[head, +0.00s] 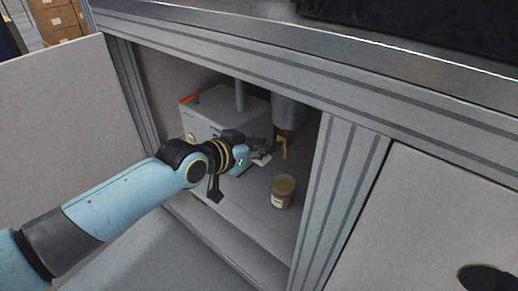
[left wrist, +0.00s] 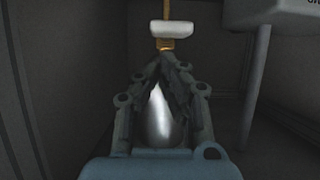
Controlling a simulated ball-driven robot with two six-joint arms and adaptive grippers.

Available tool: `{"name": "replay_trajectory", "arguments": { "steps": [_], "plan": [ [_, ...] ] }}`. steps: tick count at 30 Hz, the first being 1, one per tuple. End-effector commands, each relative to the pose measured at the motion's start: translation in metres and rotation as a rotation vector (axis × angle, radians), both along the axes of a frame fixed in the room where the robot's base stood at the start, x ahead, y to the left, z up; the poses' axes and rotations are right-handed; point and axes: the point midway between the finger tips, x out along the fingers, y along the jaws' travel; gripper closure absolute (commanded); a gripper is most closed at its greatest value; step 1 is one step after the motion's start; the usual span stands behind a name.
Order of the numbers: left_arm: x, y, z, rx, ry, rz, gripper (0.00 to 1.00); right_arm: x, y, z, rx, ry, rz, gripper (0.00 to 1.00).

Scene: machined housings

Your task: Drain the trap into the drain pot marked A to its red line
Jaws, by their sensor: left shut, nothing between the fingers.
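A grey cylindrical trap (head: 288,112) hangs inside the open cabinet, with a brass-coloured outlet (head: 282,147) under it. A small pot (head: 283,193) with a yellowish top and a pale and red label stands on the cabinet floor below and near the outlet. Its marking and level cannot be read. My left gripper (head: 264,154) is shut and empty, just left of the outlet. In the left wrist view its closed fingertips (left wrist: 160,58) are close to a white handle (left wrist: 170,30) on a brass stem; contact cannot be told. My right gripper is not in view.
A grey box-shaped unit (head: 213,112) with a red part on top stands behind my left arm in the cabinet. The cabinet's ribbed post (head: 338,190) stands right of the pot. The cabinet floor before the pot is clear.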

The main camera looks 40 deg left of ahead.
Motion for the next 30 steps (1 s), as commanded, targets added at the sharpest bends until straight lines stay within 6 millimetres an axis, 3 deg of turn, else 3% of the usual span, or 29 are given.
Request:
{"name": "replay_trajectory", "arguments": {
  "steps": [1, 5, 12, 18, 30],
  "plan": [
    [0.003, 0.001, 0.022, 0.0, -0.006, 0.002, 1.0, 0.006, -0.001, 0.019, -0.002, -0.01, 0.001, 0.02],
    [-0.026, 0.003, 0.035, 0.002, -0.001, 0.0, 1.0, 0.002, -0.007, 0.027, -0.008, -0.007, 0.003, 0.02],
    [-0.063, 0.006, 0.061, 0.0, -0.002, 0.0, 1.0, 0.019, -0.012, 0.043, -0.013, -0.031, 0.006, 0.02],
    [-0.077, 0.007, 0.07, 0.0, -0.002, 0.001, 1.0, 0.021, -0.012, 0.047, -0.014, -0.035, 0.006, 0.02],
    [-0.078, 0.007, 0.07, -0.001, -0.003, 0.001, 1.0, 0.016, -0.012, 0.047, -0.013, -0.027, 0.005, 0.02]
  ]
}}
